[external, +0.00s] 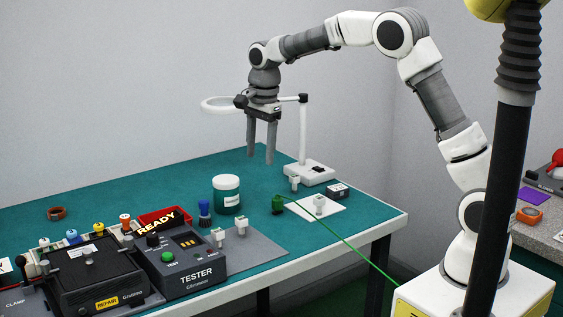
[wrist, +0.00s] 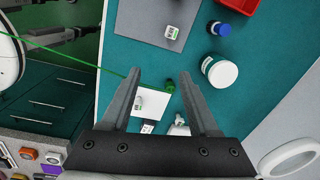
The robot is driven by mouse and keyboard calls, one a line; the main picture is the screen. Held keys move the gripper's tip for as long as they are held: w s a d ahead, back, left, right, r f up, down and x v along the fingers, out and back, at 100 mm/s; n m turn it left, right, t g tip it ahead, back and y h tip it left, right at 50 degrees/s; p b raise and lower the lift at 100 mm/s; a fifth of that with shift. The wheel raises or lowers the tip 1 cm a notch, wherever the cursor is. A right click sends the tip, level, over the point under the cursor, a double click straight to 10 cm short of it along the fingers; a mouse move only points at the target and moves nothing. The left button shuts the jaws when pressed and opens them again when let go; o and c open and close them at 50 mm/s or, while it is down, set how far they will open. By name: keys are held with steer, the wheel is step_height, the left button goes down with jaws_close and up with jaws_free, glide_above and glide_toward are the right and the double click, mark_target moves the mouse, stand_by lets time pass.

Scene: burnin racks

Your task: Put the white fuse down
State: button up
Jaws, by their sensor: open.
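My gripper (external: 260,155) hangs open above the back of the green table, pointing down, with nothing between its fingers; it also shows in the wrist view (wrist: 160,85). A small white fuse-like block (external: 319,202) stands on a white pad (external: 304,213), and it shows in the wrist view (wrist: 139,102). Another small white block (external: 295,183) stands by the lamp base. Two more white blocks (external: 242,224) (external: 218,236) stand on the grey mat (external: 264,249). I cannot tell which one the task means. The gripper is well above and apart from them all.
A white ring lamp (external: 303,140) stands close beside my gripper. A green piece (external: 278,204) with a green cord (external: 345,241) lies by the pad. A white-lidded jar (external: 227,195), blue-capped piece (external: 204,212), tester (external: 182,268) and red tray (external: 160,215) stand left.

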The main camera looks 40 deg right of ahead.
steer(key=s+d+r+n+t, duration=0.1)
steer(key=s+d+r+n, duration=0.3)
steer(key=s+d+r, duration=0.25)
steer(key=s+d+n+t, duration=0.2)
steer(key=s+d+n, duration=0.2)
steer(key=s, duration=0.8)
steer(key=s+d+r+n+t, duration=0.1)
steer(key=s+d+n, duration=0.3)
steer(key=s+n, duration=0.3)
steer(key=s, duration=0.5)
steer(key=shift+d+t, duration=0.2)
steer(key=shift+t, duration=0.2)
steer(key=shift+o, duration=0.5)
steer(key=shift+w+r, duration=0.1)
